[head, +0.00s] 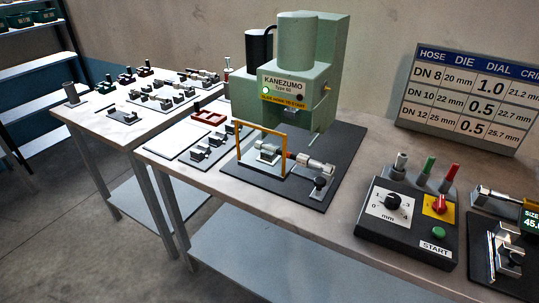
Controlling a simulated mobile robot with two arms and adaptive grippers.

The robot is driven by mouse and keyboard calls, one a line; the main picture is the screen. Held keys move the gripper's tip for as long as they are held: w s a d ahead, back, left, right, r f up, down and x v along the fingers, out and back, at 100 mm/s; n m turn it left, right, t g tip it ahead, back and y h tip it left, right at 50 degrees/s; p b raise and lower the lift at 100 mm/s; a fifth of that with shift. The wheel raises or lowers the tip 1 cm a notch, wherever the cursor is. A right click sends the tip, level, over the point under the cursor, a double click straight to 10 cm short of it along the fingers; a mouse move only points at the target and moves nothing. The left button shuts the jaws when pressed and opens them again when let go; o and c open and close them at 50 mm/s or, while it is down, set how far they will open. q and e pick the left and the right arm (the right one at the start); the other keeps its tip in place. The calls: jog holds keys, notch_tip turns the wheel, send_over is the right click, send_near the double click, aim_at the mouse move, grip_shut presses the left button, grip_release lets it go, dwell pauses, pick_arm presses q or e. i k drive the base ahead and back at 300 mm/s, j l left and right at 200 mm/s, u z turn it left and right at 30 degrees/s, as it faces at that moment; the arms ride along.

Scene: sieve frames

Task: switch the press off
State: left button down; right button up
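The green press (298,75) labelled KANEZUMO stands at the back of the near table, on a dark mat. A small green lamp (265,91) on its front looks lit. The dark control box (410,225) stands at the table's front right. It carries a red rotary switch (440,204) on a yellow plate, a black dial (393,201) marked in mm and a green START button (438,232). The exact setting of the red switch is too small to read. Neither of my grippers shows in the head view.
Grey, green and red upright pegs rise behind the control box. A gauge fixture (509,260) sits at the far right. A chart board (466,98) stands behind.

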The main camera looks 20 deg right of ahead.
aim_at(440, 207)
jog(key=z, duration=1.7)
jog(key=u, duration=0.1)
jog(key=k+j, duration=0.05)
